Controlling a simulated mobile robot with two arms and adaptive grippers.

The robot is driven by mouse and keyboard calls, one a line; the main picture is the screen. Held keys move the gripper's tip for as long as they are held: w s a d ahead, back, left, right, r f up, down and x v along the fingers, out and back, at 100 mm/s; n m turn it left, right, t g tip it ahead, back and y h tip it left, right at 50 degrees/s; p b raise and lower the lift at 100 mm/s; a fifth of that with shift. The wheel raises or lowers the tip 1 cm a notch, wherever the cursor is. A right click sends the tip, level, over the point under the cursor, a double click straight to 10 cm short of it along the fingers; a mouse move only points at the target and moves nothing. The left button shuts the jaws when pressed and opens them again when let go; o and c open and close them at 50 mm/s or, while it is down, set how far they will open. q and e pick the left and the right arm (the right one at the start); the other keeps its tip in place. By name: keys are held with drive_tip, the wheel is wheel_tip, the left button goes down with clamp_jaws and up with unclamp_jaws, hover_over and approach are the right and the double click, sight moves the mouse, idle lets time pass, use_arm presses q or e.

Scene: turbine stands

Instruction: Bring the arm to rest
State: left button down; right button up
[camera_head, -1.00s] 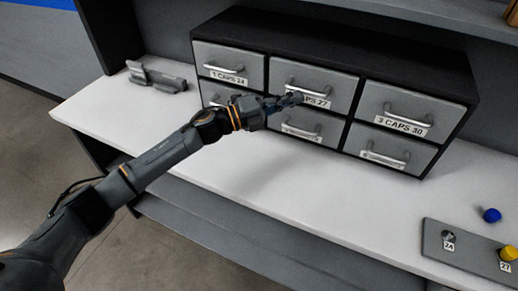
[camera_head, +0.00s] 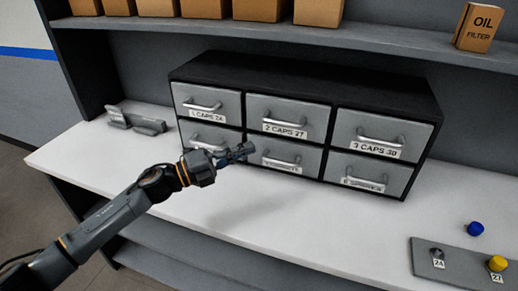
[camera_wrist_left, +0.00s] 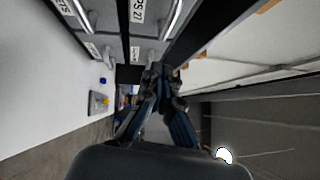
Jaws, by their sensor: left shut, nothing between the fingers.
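My left gripper (camera_head: 245,151) is shut and empty. In the head view it is in front of the drawer cabinet (camera_head: 300,85), between the lower left and lower middle drawers. In the left wrist view the fingers (camera_wrist_left: 160,75) meet at their tips, with drawer fronts and handles beyond them. A gap between the gripper and the drawer fronts is hard to judge. My left arm (camera_head: 110,220) reaches in from the lower left over the front of the white bench. My right gripper is not in view.
All drawers look closed. A grey plate (camera_head: 455,268) with a grey cap and a yellow cap (camera_head: 497,263) lies at the right, with a blue cap (camera_head: 475,228) behind it. A grey holder (camera_head: 136,120) stands at the left. Boxes (camera_head: 257,10) and an oil filter box (camera_head: 477,27) are on the shelf above.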

use_arm(q)
drive_tip(key=s+a+f+n+t+y+b, duration=0.1)
drive_tip(key=s+a+f+n+t+y, duration=0.3)
drive_tip(key=f+n+y, duration=0.6)
drive_tip(key=s+a+f+n+t+y, duration=0.1)
drive_tip(key=s+a+f+n+y, duration=0.45)
drive_tip(key=n, duration=0.75)
drive_tip(key=s+a+f+n+g+y, duration=0.1)
drive_tip(key=s+a+f+n+g, duration=0.2)
drive_tip(key=s, duration=0.5)
drive_tip(key=s+f+n+g, duration=0.2)
drive_tip(key=s+f+g, duration=0.25)
drive_tip(key=s, duration=0.45)
drive_tip(key=s+a+f+n+g+y, duration=0.1)
drive_tip(key=s+a+f+n+g, duration=0.2)
drive_tip(key=s, duration=0.5)
wheel_tip(320, 180, down, 27)
drive_tip(key=s+d+m+g, duration=0.1)
drive_tip(key=s+d, duration=0.1)
drive_tip(key=s+a+f, duration=0.1)
drive_tip(key=s+f, duration=0.7)
drive_tip(key=s+a+f+g, duration=0.1)
drive_tip(key=s+a+f, duration=0.1)
drive_tip(key=s+f, duration=0.6)
drive_tip(key=shift+s+a+f, duration=0.3)
drive_tip(key=shift+s+f, duration=0.05)
drive_tip(key=shift+s, duration=0.05)
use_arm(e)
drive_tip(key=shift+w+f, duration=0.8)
